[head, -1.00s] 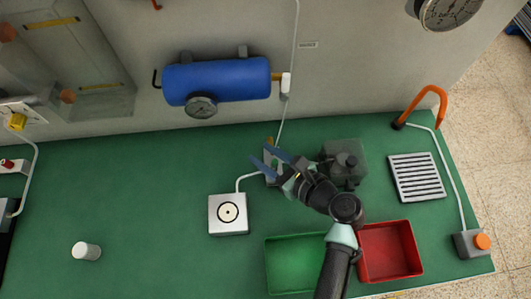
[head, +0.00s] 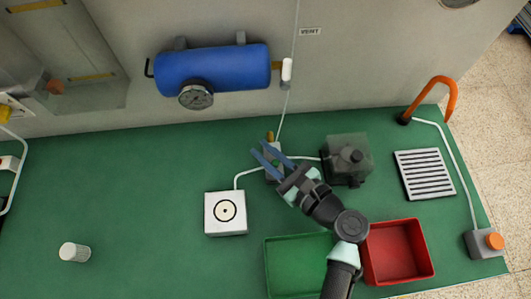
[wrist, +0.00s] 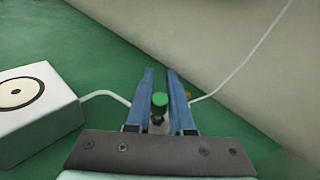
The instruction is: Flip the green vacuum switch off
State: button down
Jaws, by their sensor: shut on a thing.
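The green vacuum switch (wrist: 160,99) has a round green knob on a dark stem. In the wrist view it stands between the two blue fingers of my gripper (wrist: 160,76), which is shut on it. In the head view my gripper (head: 261,148) reaches over the small grey switch box (head: 270,175) from the lower right. The fingers cover part of the box, and only a little green of the switch (head: 275,163) shows between them. I cannot tell exactly which way the lever tilts.
A white block with a ringed disc (head: 225,212) sits left of the switch, with a hose between them. A dark pump-like unit (head: 346,160) stands close on the right. Green (head: 285,262) and red (head: 398,252) trays lie in front. A blue tank (head: 213,68) hangs on the wall behind.

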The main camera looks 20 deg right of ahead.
jog(key=c, duration=0.8)
grip_release()
jog(key=shift+s, duration=0.1)
jog(key=v, duration=1.2)
jog(key=shift+s+d+r+b, duration=0.1)
jog(key=shift+s+b, duration=0.2)
jog(key=shift+s, duration=0.1)
jog(key=shift+s, duration=0.1)
